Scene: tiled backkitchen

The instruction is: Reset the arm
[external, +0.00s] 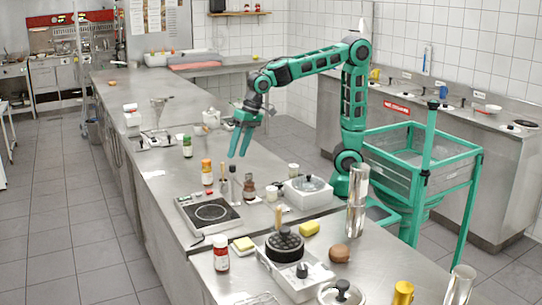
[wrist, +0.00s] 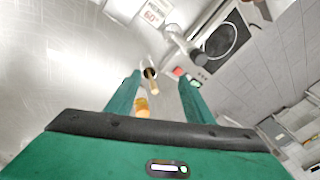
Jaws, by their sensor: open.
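My gripper (external: 241,140) is at the end of my raised green arm in the external view. It points down above the steel counter (external: 178,236), with its fingers apart and nothing between them. In the wrist view my gripper (wrist: 160,82) shows two green fingers spread apart. A bottle with an orange-tan top (wrist: 141,104) and a wooden-handled item (wrist: 151,76) show beyond and between the fingers, apart from them. My arm reaches left over the counter from its upright part.
Below stand a hotplate (external: 209,213), an orange-capped bottle (external: 207,172), a green-labelled bottle (external: 187,146) and a white appliance with a lid (external: 308,190). A waffle iron (external: 285,247) stands nearer. Bare counter lies left of the bottles. A tiled wall is behind my arm.

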